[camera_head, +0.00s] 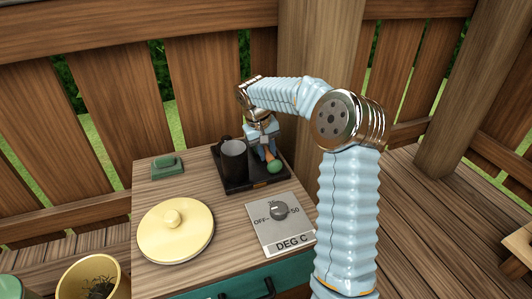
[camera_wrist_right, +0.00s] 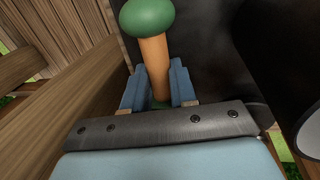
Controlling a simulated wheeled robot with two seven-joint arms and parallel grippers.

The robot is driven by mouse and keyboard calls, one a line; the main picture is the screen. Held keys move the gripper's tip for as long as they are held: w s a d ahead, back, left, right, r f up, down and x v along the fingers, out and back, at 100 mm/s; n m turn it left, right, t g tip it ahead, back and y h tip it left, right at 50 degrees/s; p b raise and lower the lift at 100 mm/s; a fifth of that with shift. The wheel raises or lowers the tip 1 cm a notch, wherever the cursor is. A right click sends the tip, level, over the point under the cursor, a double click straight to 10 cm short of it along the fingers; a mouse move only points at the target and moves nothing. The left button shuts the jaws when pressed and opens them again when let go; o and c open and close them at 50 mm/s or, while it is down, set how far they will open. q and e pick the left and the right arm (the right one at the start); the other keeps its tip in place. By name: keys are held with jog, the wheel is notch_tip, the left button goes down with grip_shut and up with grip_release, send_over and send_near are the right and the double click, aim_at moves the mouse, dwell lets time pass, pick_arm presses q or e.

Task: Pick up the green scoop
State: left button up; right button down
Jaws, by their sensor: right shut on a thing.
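The green scoop shows its rounded green end (camera_head: 274,167) in the head view, low in front of my right gripper (camera_head: 268,140) and over the black tray (camera_head: 229,187). In the right wrist view the scoop has a green knob (camera_wrist_right: 148,18) and an orange-brown shaft (camera_wrist_right: 154,60). My right gripper's blue fingers (camera_wrist_right: 159,88) are shut on the shaft, one on each side. The scoop's lower part is hidden by the fingers and the gripper body. My left gripper is not in view.
A dark mug (camera_head: 234,160) stands on the tray just left of my right gripper. A yellow lid (camera_head: 176,231), a green block (camera_head: 167,166) and a dial panel (camera_head: 281,224) lie on the wooden table. A yellow pot (camera_head: 89,279) is at the lower left. A wooden fence (camera_head: 130,85) rises behind.

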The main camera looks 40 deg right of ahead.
aim_at(267, 152)
notch_tip(267, 152, up, 10)
jog(key=p, duration=0.1)
jog(key=shift+p, duration=0.4)
jog(key=c, duration=1.6)
grip_release()
grip_shut()
